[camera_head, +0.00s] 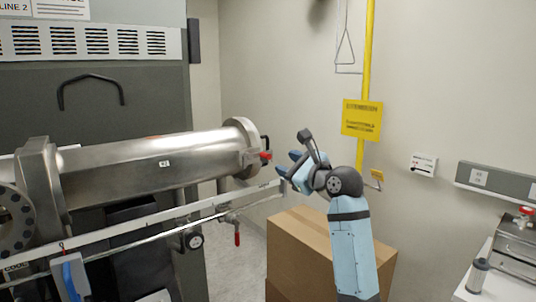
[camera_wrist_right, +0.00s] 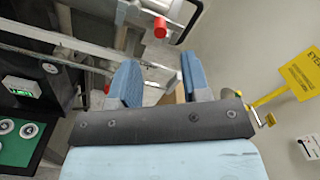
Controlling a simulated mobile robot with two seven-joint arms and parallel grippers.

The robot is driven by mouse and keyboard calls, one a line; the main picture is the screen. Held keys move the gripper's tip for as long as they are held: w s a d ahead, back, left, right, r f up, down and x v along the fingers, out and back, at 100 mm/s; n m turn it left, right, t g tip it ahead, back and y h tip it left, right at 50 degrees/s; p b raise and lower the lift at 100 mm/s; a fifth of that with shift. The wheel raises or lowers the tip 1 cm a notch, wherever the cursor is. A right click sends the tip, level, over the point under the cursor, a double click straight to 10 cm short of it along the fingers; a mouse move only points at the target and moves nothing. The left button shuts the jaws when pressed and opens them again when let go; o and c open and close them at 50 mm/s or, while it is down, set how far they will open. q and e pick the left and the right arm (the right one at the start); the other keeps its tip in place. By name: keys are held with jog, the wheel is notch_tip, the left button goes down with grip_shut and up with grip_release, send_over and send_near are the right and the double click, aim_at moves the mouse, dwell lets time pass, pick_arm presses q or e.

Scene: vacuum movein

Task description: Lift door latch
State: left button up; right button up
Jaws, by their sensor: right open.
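A long steel cylindrical chamber (camera_head: 140,163) lies along the left of the head view. At its right end is a round door flange (camera_head: 243,145) with a dark, red-tipped latch handle (camera_head: 265,155). The red tip (camera_wrist_right: 160,27) also shows at the top of the right wrist view. My right gripper (camera_head: 288,163) is just right of the handle, open and empty, with blue fingers pointing toward the chamber. In the wrist view the gripper (camera_wrist_right: 160,68) has the red tip beyond the gap between its fingers, apart from them. My left gripper is out of view.
A pale rail (camera_head: 150,218) runs below the chamber, near my right fingers. A cardboard box (camera_head: 305,250) stands below my right arm. A yellow pole (camera_head: 366,80) with a yellow sign (camera_head: 361,119) stands behind. A bench with a grey bottle (camera_head: 478,275) is at right.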

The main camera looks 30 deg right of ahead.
aim_at(271, 157)
jog(key=w, duration=0.2)
jog(key=w+p, duration=0.1)
jog(key=w, duration=0.4)
jog(key=shift+w+a+p, duration=0.3)
jog(key=shift+w, duration=0.1)
jog(key=shift+w+f, duration=0.1)
jog(key=shift+w, duration=0.4)
grip_shut()
